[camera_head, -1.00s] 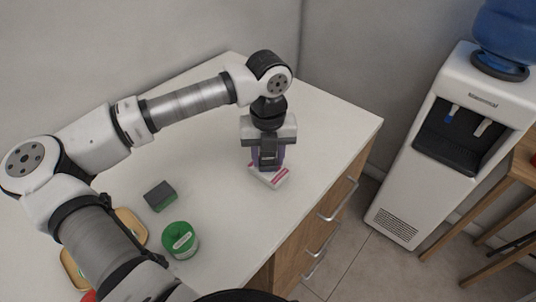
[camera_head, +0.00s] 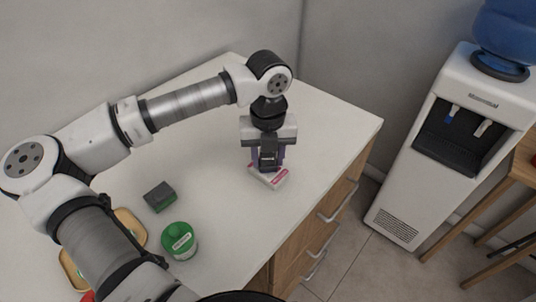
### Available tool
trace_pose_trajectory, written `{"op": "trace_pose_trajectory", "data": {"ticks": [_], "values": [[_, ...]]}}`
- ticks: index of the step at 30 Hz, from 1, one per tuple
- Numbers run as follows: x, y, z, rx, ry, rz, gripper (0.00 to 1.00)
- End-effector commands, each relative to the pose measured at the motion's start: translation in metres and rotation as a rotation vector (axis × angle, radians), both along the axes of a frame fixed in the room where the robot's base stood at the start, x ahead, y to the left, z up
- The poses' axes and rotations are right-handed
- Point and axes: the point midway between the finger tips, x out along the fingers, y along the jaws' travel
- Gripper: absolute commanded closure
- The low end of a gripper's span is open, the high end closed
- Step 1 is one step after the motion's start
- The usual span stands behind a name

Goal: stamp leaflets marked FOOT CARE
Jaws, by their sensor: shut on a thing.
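My gripper (camera_head: 268,163) points down over the right part of the white counter. It is shut on a dark, purplish thing (camera_head: 282,153), probably the stamp, mostly hidden by the fingers. Right under it lies a small white leaflet stack (camera_head: 273,181) with a pink-red band; its print is too small to read. I cannot tell whether the held thing touches the leaflets. A dark block with a green lower edge (camera_head: 160,196), perhaps an ink pad, sits to the left on the counter.
A green-lidded tub (camera_head: 179,240) stands near the counter's front edge. A tan tray (camera_head: 129,225) is partly hidden behind my arm, with something red at the bottom. The counter (camera_head: 330,125) is clear around the leaflets. A water cooler (camera_head: 430,170) stands on the right.

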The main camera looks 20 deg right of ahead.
Motion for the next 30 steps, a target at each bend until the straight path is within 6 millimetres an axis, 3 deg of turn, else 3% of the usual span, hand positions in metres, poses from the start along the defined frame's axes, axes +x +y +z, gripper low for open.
{"op": "trace_pose_trajectory", "data": {"ticks": [24,30], "values": [[0.0,0.0,0.065,0.001,-0.001,0.0,0.75],[0.0,0.0,0.07,0.0,0.001,0.0,0.75]]}}
